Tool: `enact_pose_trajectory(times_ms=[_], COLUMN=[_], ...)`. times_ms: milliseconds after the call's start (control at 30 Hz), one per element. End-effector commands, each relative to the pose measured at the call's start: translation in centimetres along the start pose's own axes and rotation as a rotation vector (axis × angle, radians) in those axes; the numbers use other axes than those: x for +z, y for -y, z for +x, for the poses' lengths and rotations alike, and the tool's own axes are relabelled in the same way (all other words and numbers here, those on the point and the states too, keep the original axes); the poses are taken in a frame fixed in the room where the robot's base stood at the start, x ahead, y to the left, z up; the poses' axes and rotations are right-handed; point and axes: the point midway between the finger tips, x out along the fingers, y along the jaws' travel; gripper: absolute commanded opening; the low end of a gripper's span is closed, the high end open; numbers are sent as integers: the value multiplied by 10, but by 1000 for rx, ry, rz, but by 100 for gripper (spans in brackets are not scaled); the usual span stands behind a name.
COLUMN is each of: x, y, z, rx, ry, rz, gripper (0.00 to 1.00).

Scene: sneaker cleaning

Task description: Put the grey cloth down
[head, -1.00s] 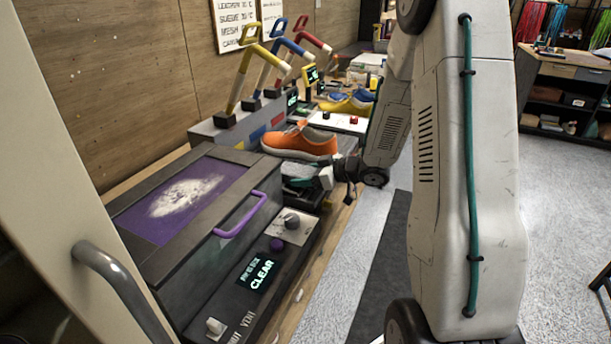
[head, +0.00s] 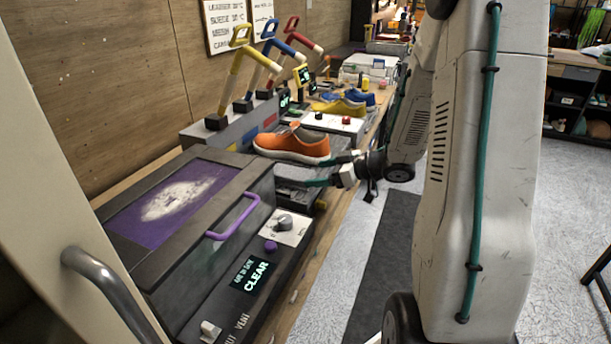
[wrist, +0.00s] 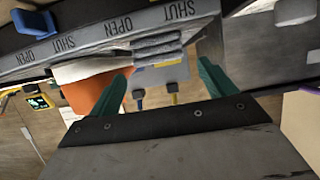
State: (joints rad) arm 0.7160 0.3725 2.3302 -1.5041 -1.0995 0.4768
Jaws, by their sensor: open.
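The grey cloth (wrist: 157,47) is a folded stack in the wrist view, beside a rail printed SHUT and OPEN. It lies beyond my fingertips, in line with the gap between them. In the head view I cannot clearly tell it from the grey surface beside the orange sneaker. My gripper (wrist: 160,76) is open, with its two teal fingers wide apart and nothing held between them.
A dark box with a purple window (head: 170,198) and purple handle stands in the near left. Yellow, blue and red levers (head: 232,85) rise behind the sneaker. A blue-and-yellow shoe (head: 342,106) lies farther along the bench. The floor on the right is mostly clear.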

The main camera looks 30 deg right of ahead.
Motion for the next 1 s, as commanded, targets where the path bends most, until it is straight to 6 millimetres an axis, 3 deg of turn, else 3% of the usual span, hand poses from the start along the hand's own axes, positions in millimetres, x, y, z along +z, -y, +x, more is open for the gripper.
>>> enact_pose_trajectory(times_ms=[200, 367, 533, 667, 767, 867, 1000], x=[0, -4, -38, -77, -98, -110, -108], y=[0, -3, -23, -31, -19, 11, 81], z=[-35, -42, -37, -50, -71, -95, -127], rx=[2, 27, 243, 497, 656, 760, 789], ry=[-1, 16, 136, 275, 382, 489, 649], rz=[0, -15, -103, -133, -94, -7, 165], gripper=[83, 83, 83, 83, 83, 83, 83])
